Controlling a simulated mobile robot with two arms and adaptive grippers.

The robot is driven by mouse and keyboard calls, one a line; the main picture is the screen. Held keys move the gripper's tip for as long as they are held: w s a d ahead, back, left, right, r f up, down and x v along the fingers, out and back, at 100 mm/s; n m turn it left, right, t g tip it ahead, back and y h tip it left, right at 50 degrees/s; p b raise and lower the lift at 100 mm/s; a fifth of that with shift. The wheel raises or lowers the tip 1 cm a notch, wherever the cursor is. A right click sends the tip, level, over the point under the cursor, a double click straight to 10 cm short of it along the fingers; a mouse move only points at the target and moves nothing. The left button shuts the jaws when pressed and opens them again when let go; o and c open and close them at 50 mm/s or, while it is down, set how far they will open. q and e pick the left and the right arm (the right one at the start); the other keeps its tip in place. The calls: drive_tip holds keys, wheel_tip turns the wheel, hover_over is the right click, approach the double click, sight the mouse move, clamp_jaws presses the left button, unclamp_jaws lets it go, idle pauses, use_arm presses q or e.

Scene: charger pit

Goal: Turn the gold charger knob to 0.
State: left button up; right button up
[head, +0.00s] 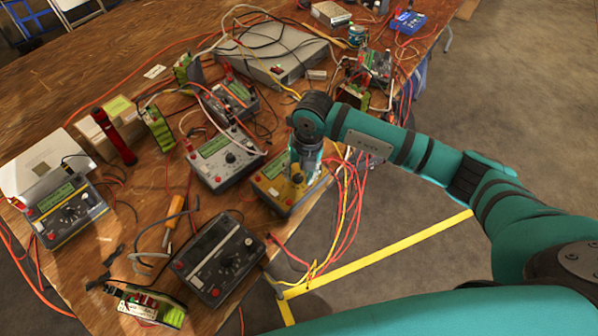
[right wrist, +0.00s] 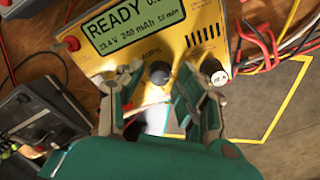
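The gold charger (head: 270,189) sits at the table's near right edge. In the right wrist view its yellow face (right wrist: 190,17) fills the top, with a green display (right wrist: 130,25) reading READY and smaller figures. A dark knob (right wrist: 160,72), labelled AMPS, is on the face below the display. My right gripper (head: 299,178) is over the charger. In the right wrist view its two fingers (right wrist: 168,80) are spread, one on each side of the knob, with visible gaps. Depth to the knob is hard to judge. My left gripper is not in view.
A dark charger (head: 222,262) is at the near edge, and a grey charger (head: 225,158) is behind the gold one. Red and yellow cables (head: 350,205) hang off the edge beside my right gripper. A dark-and-white post (right wrist: 216,74) is close to the right finger.

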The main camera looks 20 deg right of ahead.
sight(305, 183)
drive_tip(key=shift+o, duration=0.3)
drive_tip(key=shift+r, duration=0.1)
wheel_tip(305, 183, up, 12)
drive_tip(key=s+d, duration=0.1)
drive_tip(key=shift+d, duration=0.15)
drive_tip(key=shift+s+f, duration=0.1)
drive_tip(key=shift+f, duration=0.1)
